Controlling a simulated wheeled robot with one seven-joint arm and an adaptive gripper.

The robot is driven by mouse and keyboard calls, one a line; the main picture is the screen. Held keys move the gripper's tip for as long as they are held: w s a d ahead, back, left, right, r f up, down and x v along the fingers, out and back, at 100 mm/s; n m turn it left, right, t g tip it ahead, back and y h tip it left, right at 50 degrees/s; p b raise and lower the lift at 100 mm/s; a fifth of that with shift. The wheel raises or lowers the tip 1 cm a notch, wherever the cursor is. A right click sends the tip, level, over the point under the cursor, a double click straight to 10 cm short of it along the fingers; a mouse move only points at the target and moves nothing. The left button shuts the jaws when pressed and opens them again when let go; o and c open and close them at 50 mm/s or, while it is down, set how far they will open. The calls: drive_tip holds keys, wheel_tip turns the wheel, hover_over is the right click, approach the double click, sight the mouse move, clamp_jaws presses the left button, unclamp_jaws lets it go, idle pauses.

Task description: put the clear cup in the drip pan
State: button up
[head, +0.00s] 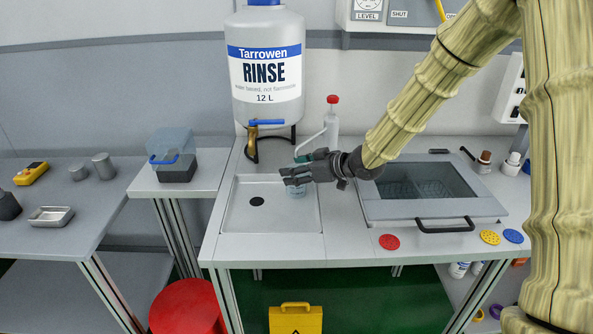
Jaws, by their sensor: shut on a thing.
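My gripper (293,177) is over the right part of the drip pan, with its fingers pointing left. It is shut on the clear cup (297,191), a small, pale bluish see-through thing showing just below the fingers. The fingers hide much of the cup. The drip pan (240,217) is a shallow, light grey tray set in the bench top, with a dark round drain hole (257,201) to the left of the cup. I cannot tell whether the cup's base touches the pan floor.
A large rinse tank (265,105) with a brass tap (252,138) stands behind the pan. A white bottle with a red top (332,115) stands behind my gripper. A lidded basin (430,190) is to the right. The pan's left and front parts are clear.

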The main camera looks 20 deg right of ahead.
drive_tip(key=shift+f, duration=0.15)
drive_tip(key=o, duration=0.9)
drive_tip(key=shift+o, duration=0.2)
drive_tip(key=v, duration=1.2)
drive_tip(key=shift+p, duration=0.35)
